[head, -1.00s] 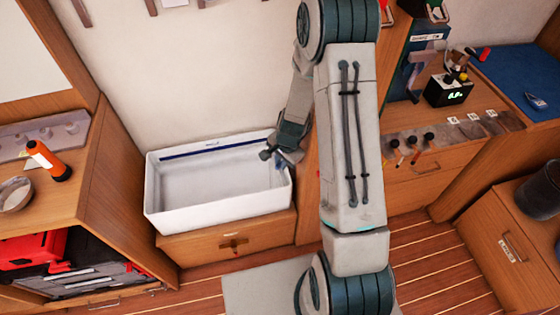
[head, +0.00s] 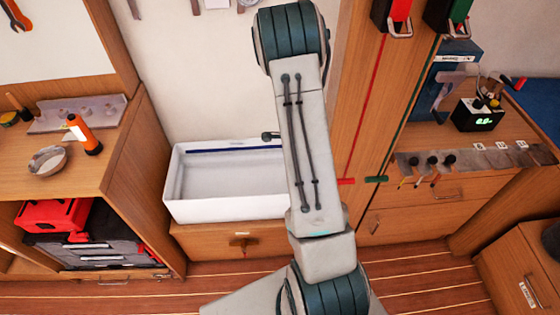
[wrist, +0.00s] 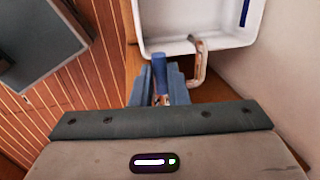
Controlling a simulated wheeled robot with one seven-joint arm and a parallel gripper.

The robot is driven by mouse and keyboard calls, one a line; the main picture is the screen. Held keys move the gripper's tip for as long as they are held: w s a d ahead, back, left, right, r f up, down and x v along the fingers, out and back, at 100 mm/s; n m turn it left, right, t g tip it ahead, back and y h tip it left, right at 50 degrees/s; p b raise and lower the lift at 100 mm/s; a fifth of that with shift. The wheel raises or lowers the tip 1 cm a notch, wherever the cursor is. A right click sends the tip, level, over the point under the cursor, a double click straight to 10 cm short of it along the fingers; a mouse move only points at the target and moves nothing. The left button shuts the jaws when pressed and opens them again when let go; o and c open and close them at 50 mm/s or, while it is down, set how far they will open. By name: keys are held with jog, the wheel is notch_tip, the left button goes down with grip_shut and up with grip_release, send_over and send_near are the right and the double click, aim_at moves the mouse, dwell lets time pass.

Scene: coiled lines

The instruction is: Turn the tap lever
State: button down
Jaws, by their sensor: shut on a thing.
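The tap lever has a blue handle (wrist: 160,68), which in the wrist view stands between the two fingers of my gripper (wrist: 159,84). My gripper is shut on this handle. The tap's bent metal spout (wrist: 198,62) is just right of the fingers, with its end over the white basin (wrist: 165,47). In the head view the basin (head: 180,195) stands on a wooden cabinet, and the dark end of the spout (head: 270,136) shows at its back right. My gripper and the lever are hidden behind my arm there.
A wooden shelf unit with an orange torch (head: 85,135) and a bowl (head: 47,160) stands left of the basin. Right of my arm, a red line (head: 366,90) and a green line (head: 408,102) hang down a wooden panel. A counter with tools lies further right.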

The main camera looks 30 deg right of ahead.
dwell(0.5)
jog(key=c, duration=1.4)
grip_release()
jog(key=shift+w, duration=0.1)
notch_tip(320, 180, up, 14)
jog(key=s+a+p, duration=0.1)
jog(key=s, duration=0.1)
jog(key=shift+s+f, duration=0.2)
jog(key=shift+s, duration=0.05)
